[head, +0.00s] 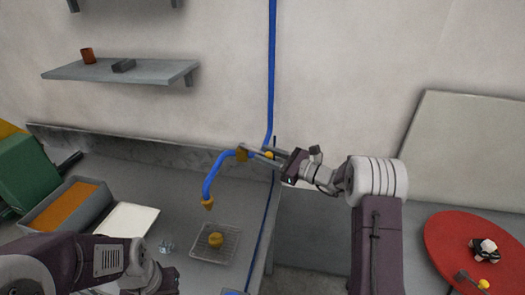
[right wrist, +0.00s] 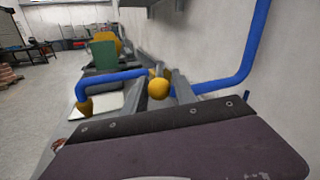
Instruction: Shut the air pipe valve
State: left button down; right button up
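The blue air pipe (head: 271,70) runs down the wall and bends left into a spout with a brass nozzle (head: 207,204). A brass valve body (head: 242,154) sits on the pipe, with a yellow knob (head: 268,155) beside it. My right gripper (head: 262,153) is at the valve, its two thin fingers apart with the knob between them; contact is unclear.
A wire rack (head: 228,256) with a round golden piece (head: 215,240) stands below the nozzle. A grey tray (head: 40,225) with orange contents and a white board (head: 126,220) lie left. A red round surface (head: 445,240) is at right. A shelf (head: 150,73) hangs above.

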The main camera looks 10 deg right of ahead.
jog(key=shift+w+a, duration=0.4)
jog(key=shift+a, duration=0.1)
grip_shut()
dwell(1.1)
